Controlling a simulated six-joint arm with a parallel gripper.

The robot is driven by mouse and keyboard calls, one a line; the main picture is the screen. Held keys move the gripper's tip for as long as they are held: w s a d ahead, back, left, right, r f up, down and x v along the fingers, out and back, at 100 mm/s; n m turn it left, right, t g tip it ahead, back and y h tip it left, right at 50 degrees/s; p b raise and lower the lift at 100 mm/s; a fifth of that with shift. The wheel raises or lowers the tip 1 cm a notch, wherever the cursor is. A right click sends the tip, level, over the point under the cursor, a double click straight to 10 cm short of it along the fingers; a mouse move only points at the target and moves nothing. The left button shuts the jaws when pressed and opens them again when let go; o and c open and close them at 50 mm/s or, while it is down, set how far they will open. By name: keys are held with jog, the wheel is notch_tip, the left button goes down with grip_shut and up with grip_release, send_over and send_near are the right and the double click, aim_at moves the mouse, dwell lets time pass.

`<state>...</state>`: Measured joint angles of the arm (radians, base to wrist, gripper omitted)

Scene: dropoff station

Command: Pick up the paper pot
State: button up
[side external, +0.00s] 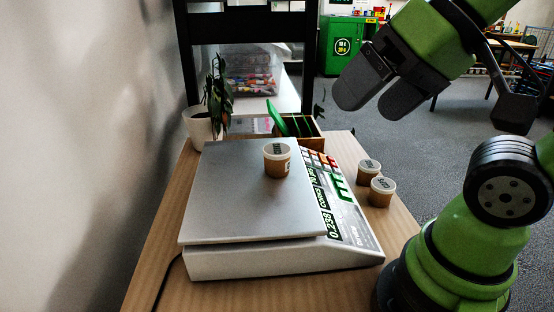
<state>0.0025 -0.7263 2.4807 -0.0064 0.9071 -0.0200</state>
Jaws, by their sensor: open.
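Two similar paper pots stand on the wooden table to the right of the scale, one farther back (367,174) and one nearer (382,193). My gripper (372,102) is raised above and to the right of the pots. Its two dark fingers are apart, with nothing between them. It touches none of the pots.
The scale's sloping keypad and display panel (340,205) lies between the plate and the two table pots. A potted plant (198,125) and an open wooden box with a green lid (299,130) stand behind the scale. A wall (70,150) borders the left.

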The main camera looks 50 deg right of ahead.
jog(key=w+d+n+g, duration=0.2)
jog(key=w+n+g, duration=0.1)
jog(key=w, duration=0.5)
jog(key=n+g+h, duration=0.2)
jog(key=n+g, duration=0.2)
jog(key=n, duration=0.3)
send_over(277, 149)
jog(key=f, duration=0.9)
jog(key=shift+s+d+f, duration=0.15)
jog(key=shift+s+f, duration=0.1)
jog(key=shift+s, duration=0.15)
notch_tip(277, 149, down, 4)
jog(key=shift+w+f, duration=0.1)
jog(key=shift+f, duration=0.05)
jog(key=f, duration=0.5)
jog(key=shift+w+f, duration=0.35)
jog(key=shift+f, duration=0.05)
jog(key=shift+c, duration=0.2)
